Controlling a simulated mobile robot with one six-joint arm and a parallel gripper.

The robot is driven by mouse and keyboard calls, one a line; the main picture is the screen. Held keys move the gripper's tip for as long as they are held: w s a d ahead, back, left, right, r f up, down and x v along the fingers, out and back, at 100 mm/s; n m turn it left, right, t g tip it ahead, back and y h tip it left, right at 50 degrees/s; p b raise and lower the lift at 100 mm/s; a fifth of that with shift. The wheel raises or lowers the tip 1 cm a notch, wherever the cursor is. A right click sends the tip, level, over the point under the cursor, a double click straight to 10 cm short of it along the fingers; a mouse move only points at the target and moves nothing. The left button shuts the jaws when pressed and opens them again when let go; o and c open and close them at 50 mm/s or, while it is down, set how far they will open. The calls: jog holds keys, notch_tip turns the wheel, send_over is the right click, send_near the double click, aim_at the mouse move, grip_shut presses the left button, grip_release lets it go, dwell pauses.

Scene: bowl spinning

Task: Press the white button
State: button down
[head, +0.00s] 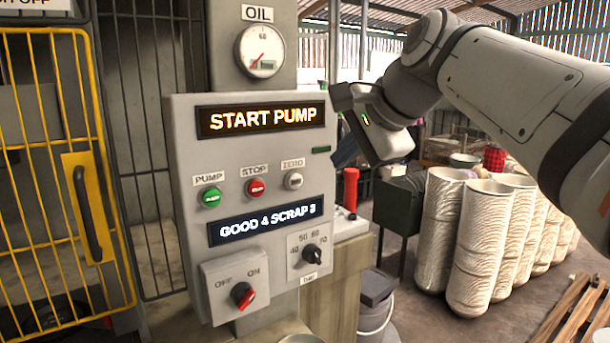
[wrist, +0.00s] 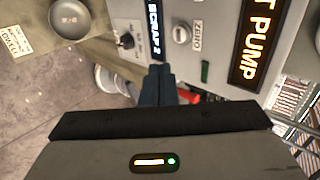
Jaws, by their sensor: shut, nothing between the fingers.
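The white button (head: 293,181) is under the ZERO label on the grey control panel (head: 185,140), at the right end of a row of three. It also shows in the wrist view (wrist: 181,34), up and to the right of the fingertips. My gripper (head: 340,158) is to the right of the panel in the head view, partly hidden by its own housing. In the wrist view my gripper (wrist: 158,70) has its dark fingers together with nothing between them. The tips appear apart from the button.
The green PUMP button (head: 210,197) and red STOP button (head: 255,187) are left of the white one. The display (head: 262,118) reads START PUMP. A red cylinder (head: 350,188) stands beside the panel.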

send_near(296, 187)
notch_tip(296, 187, down, 4)
jog(key=w+a+p, duration=0.2)
jog(key=w, duration=0.1)
jog(key=shift+w+a, duration=0.15)
jog(key=shift+w, duration=0.1)
dwell(0.4)
